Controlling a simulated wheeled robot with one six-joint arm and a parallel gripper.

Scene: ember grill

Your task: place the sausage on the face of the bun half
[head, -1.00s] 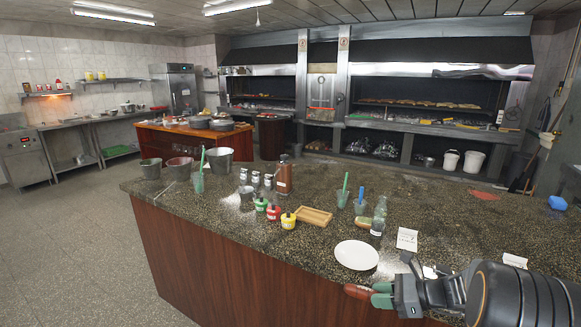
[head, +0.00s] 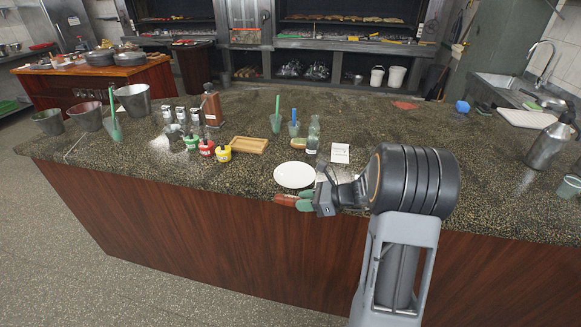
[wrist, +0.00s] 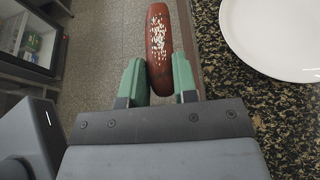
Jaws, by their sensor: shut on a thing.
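My gripper (head: 302,203) is shut on the reddish-brown sausage (head: 284,199), which also shows in the wrist view (wrist: 159,38) between the green fingers (wrist: 160,82) with pale specks on its upper side. The sausage sticks out past the fingertips. In the wrist view it is over the floor, just outside the counter's edge. A white plate (head: 294,175) lies on the counter just beyond the gripper in the head view; it also shows at the upper right of the wrist view (wrist: 275,35). The visible part of the plate is bare.
The speckled counter (head: 230,185) holds a wooden tray (head: 249,145), red (head: 206,148) and yellow (head: 224,154) sauce pots, a clear bottle (head: 313,136) and a white card (head: 340,153) beyond the plate. Metal buckets (head: 133,99) stand at the left.

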